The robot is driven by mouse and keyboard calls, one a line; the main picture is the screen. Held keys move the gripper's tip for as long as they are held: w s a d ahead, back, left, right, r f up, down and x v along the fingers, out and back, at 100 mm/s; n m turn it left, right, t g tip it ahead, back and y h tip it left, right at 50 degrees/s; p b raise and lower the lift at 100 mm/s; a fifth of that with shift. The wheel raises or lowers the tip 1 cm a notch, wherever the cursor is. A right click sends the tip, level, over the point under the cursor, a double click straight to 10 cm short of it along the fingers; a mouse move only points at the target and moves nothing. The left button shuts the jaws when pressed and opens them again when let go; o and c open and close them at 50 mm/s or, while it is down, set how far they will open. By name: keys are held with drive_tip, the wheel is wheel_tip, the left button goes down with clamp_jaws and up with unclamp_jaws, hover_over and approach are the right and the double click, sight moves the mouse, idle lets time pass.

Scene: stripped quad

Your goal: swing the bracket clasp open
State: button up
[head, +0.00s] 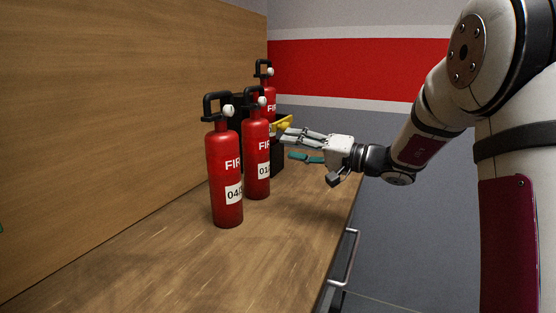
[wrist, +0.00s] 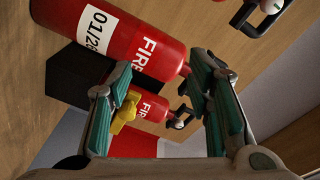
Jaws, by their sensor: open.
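The yellow bracket clasp (head: 284,123) shows beside the extinguishers in the head view, partly behind my gripper. In the wrist view the yellow clasp (wrist: 126,112) lies between my fingers, close to the left one; I cannot tell whether they touch. The black bracket (head: 277,157) stands behind the middle extinguisher and shows dark in the wrist view (wrist: 72,77). A red extinguisher (wrist: 152,102) shows beyond the clasp, between the fingers. My gripper (head: 284,136) is open, its teal-padded fingers (wrist: 160,68) apart with nothing gripped.
Two red extinguishers, a front one (head: 226,180) and a middle one (head: 257,160), stand left of my gripper; a third (head: 268,94) is farther back. A wood panel (head: 110,110) closes the left side. The front counter is clear.

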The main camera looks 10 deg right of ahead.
drive_tip(key=s+a+n+g, duration=0.1)
drive_tip(key=s+a+g, duration=0.3)
drive_tip(key=s+a, duration=0.2)
drive_tip(key=shift+s, duration=1)
